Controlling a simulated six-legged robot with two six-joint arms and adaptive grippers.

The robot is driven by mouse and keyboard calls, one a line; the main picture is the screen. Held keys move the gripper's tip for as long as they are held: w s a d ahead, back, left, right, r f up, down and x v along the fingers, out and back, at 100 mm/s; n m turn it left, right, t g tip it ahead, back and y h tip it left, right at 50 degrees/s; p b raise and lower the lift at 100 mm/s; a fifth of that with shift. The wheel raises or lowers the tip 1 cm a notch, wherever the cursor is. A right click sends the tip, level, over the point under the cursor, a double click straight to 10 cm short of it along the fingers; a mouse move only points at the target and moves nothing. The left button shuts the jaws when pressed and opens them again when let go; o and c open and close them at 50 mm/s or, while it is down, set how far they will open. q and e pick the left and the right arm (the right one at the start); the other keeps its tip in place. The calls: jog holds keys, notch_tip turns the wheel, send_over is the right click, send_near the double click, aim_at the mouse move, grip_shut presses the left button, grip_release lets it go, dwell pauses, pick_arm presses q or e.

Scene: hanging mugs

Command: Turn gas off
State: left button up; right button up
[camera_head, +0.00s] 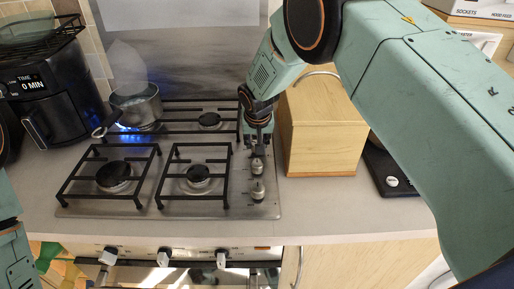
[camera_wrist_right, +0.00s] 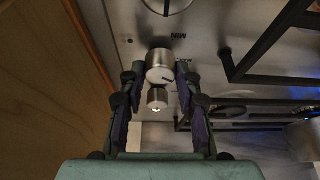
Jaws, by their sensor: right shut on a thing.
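The gas hob (camera_head: 168,212) has a blue flame (camera_head: 128,126) at its back left burner, under a steel pot (camera_head: 137,103). Metal control knobs run along the hob's right side; two show clear of my gripper, a middle knob (camera_head: 257,167) and a front knob (camera_head: 257,190). My right gripper (camera_head: 258,150) is low over the knob row, behind these two. In the right wrist view, my right gripper (camera_wrist_right: 160,76) has its fingertips on either side of a round steel knob (camera_wrist_right: 160,62) and is shut on it. Another knob (camera_wrist_right: 157,97) shows between the fingers. My left gripper is out of view.
A wooden box (camera_head: 322,130) stands close to the right of the knobs. A black air fryer (camera_head: 52,95) stands at the left. Oven knobs (camera_head: 164,257) line the counter's front face. The front counter strip is clear.

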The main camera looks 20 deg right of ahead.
jog(key=m+h+b, duration=0.1)
jog(key=m+b, duration=0.1)
jog(key=b, duration=0.1)
jog(key=m+b, duration=0.2)
jog(key=b, duration=0.1)
jog(key=shift+w+a+f+m+g+h+b, duration=0.1)
jog(key=shift+w+f+m+g+h+b, duration=0.05)
jog(key=shift+m+g+h+b, duration=0.2)
jog(key=shift+m+h+b, duration=0.35)
jog(key=shift+m+b, duration=0.2)
jog(key=shift+m, duration=0.4)
jog(key=shift+m+g+h+b, duration=0.3)
jog(key=shift+m+g+b, duration=0.2)
jog(key=shift+m, duration=0.7)
jog(key=shift+r+m+g, duration=0.2)
jog(key=shift+m+g, duration=0.35)
jog(key=shift+m, duration=0.75)
jog(key=o, duration=1.2)
jog(key=shift+c, duration=0.2)
jog(key=shift+a, duration=0.1)
